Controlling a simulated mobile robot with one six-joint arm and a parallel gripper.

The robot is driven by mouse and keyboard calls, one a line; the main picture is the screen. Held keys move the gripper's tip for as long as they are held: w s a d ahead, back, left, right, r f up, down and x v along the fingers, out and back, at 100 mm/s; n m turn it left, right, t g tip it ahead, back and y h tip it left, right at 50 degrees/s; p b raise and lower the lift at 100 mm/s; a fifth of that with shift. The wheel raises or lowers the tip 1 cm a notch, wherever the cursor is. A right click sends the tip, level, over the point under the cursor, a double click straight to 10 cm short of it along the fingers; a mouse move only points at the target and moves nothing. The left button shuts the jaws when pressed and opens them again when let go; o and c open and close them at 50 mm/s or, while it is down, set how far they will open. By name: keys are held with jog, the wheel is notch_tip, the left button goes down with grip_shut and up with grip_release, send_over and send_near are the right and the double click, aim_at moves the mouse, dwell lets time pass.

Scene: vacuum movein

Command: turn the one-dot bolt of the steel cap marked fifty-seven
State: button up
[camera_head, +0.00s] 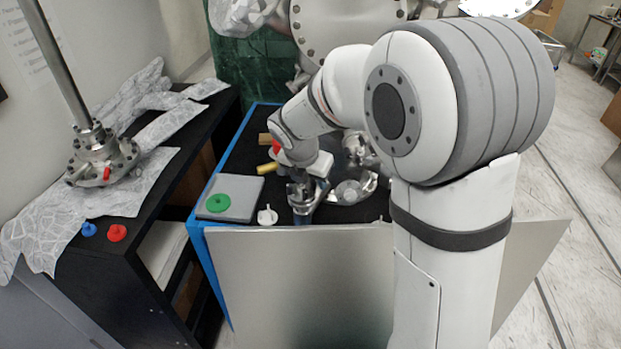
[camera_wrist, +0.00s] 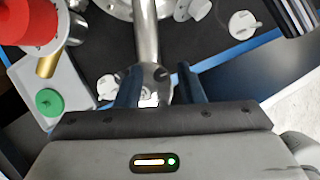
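My gripper (camera_head: 303,198) is low over the dark bench top. In the wrist view its two dark blue fingers (camera_wrist: 160,88) stand apart. A shiny steel part (camera_wrist: 150,74) with a small white patch shows between them, and a narrow gap seems to show beside the right finger. A steel rod (camera_wrist: 146,35) runs up the picture from it. In the head view a round steel piece (camera_head: 350,190) lies just right of my gripper. No fifty-seven mark and no one-dot bolt can be made out; the fingers and arm hide part of the area.
A green knob (camera_head: 218,203) sits on a grey tray (camera_head: 242,197). A white knob (camera_head: 267,215) stands left of my gripper. A steel flange with a tall rod (camera_head: 103,158) is on the left bench, near blue (camera_head: 88,229) and red (camera_head: 117,232) knobs. A grey panel (camera_head: 300,285) stands in front.

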grip_shut()
jog(key=shift+a, duration=0.2)
jog(key=shift+d, duration=0.15)
jog(key=shift+r+m+g+h+p, duration=0.1)
jog(key=shift+m+g+h+p, duration=0.3)
jog(key=shift+m, duration=0.5)
jog(key=shift+r+m+g+h+p, duration=0.15)
jog(key=shift+m+p, duration=0.3)
jog(key=shift+m, duration=0.45)
jog(key=m+g+p, duration=0.1)
jog(key=m, duration=0.1)
jog(key=m+p, duration=0.1)
jog(key=m, duration=0.1)
jog(key=shift+w+f+m+g+h, duration=0.1)
jog(key=shift+w+m+g+h, duration=0.1)
jog(key=shift+m+g+h, duration=0.15)
jog(key=m+g+p, duration=0.1)
jog(key=m, duration=0.2)
jog(key=m+g+p, duration=0.1)
jog(key=m+p, duration=0.1)
jog(key=m, duration=0.1)
jog(key=shift+w, duration=0.2)
jog(key=m+g, duration=0.1)
jog(key=m, duration=0.1)
jog(key=m+g+p, duration=0.1)
jog(key=m, duration=0.2)
jog(key=shift+w+m+y, duration=0.1)
jog(key=shift+m+y, duration=0.15)
jog(key=shift+y, duration=0.15)
